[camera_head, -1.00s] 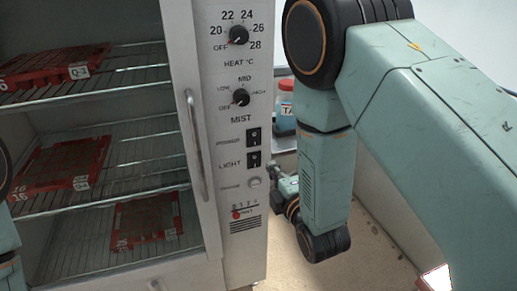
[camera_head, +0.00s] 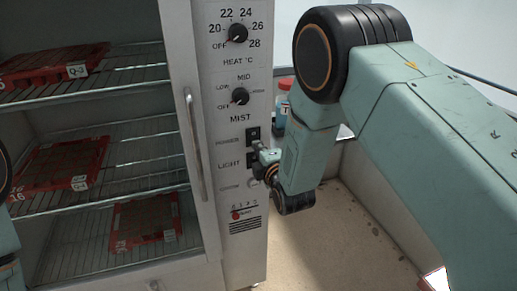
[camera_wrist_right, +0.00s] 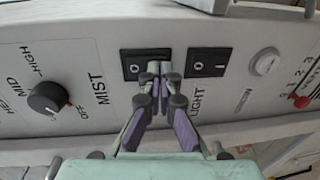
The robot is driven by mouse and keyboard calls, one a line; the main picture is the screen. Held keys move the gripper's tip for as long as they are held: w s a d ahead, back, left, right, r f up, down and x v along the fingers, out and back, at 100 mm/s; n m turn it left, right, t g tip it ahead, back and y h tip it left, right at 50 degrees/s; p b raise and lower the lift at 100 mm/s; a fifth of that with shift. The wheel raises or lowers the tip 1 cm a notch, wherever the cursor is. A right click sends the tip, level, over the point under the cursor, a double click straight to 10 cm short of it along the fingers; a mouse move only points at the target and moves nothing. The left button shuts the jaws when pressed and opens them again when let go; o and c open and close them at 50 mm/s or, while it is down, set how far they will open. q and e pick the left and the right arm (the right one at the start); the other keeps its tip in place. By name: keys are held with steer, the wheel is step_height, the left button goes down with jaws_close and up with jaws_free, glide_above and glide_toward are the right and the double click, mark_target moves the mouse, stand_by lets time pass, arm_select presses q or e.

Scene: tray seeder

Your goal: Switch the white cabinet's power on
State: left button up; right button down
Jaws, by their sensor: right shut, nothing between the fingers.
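The white cabinet's control panel (camera_head: 217,65) faces me in the head view. Its black power switch (camera_head: 253,133) sits above the light switch (camera_head: 252,159), which my right gripper partly covers. In the right wrist view, the power switch (camera_wrist_right: 138,64) is left of the light switch (camera_wrist_right: 208,63). My right gripper (camera_head: 258,146) is shut and empty, its fingertips (camera_wrist_right: 160,66) over the right end of the power switch. I cannot tell whether they touch it. Part of my left arm shows at the left edge; its gripper is out of view.
The heat knob (camera_head: 238,33) and mist knob (camera_head: 240,96) are above the switches. A pale round button (camera_head: 253,182) is below. A door handle (camera_head: 194,145) stands left of the panel. Red trays (camera_head: 147,221) lie on wire shelves. A red-lidded jar (camera_head: 283,103) stands behind.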

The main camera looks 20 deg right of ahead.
arm_select(q)
steer(key=shift+f+b, duration=0.85)
steer(key=shift+b, duration=0.05)
arm_select(e)
steer(key=shift+w+f+t, duration=0.15)
steer(key=shift+w+t, duration=0.2)
steer(key=shift+t, duration=0.05)
arm_select(q)
steer(key=shift+s, duration=0.1)
arm_select(e)
steer(key=shift+s, duration=0.1)
